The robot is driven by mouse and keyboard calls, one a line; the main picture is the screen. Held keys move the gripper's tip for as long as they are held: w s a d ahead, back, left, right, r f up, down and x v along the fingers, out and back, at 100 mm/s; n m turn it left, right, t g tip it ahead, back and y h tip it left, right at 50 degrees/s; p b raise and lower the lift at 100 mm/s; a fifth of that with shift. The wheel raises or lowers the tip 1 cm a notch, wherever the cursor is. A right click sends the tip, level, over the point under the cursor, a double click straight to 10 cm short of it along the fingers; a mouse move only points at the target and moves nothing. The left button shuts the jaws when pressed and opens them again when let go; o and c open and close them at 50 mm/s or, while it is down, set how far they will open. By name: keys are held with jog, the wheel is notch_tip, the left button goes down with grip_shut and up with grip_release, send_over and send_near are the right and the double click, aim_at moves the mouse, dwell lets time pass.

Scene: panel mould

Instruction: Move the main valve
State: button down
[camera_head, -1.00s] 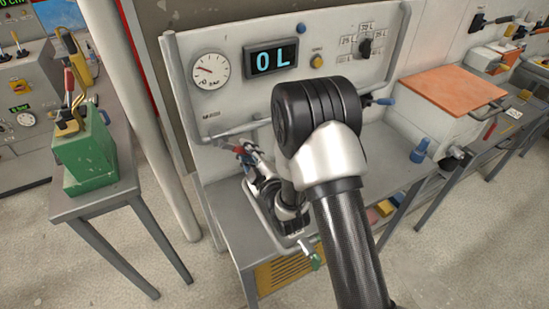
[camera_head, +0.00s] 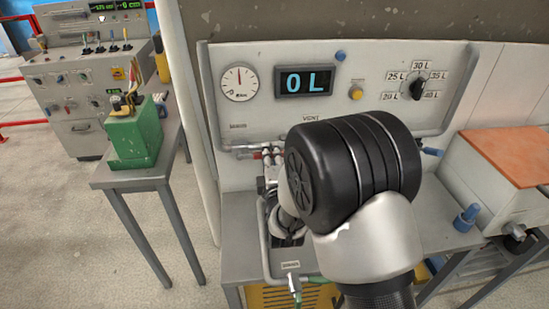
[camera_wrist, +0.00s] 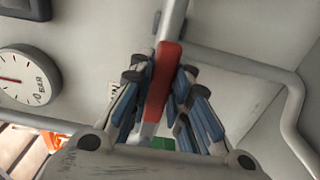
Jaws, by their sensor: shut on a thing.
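The main valve's red lever (camera_wrist: 162,82) stands between my gripper's blue-padded fingers (camera_wrist: 165,78) in the wrist view. The fingers are closed around it from both sides. The lever looks nearly upright in that view, and a grey pipe runs on from its upper end. In the head view, my black and white arm covers much of the panel's lower middle. The gripper is largely hidden there, and the lever's exact angle cannot be told.
The panel carries a dial gauge (camera_head: 240,82), a display (camera_head: 304,81) reading 0 L and a selector knob (camera_head: 417,88). A grey tube frame (camera_head: 214,150) surrounds it. A green box (camera_head: 134,137) stands on a side table at left. An orange-topped case (camera_head: 510,152) is at right.

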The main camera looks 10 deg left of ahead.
jog(key=shift+r, duration=0.15)
jog(key=c, duration=1.5)
grip_release()
jog(key=shift+s, duration=0.1)
jog(key=v, duration=1.1)
jog(key=shift+s+d, duration=0.15)
jog(key=shift+s, duration=0.2)
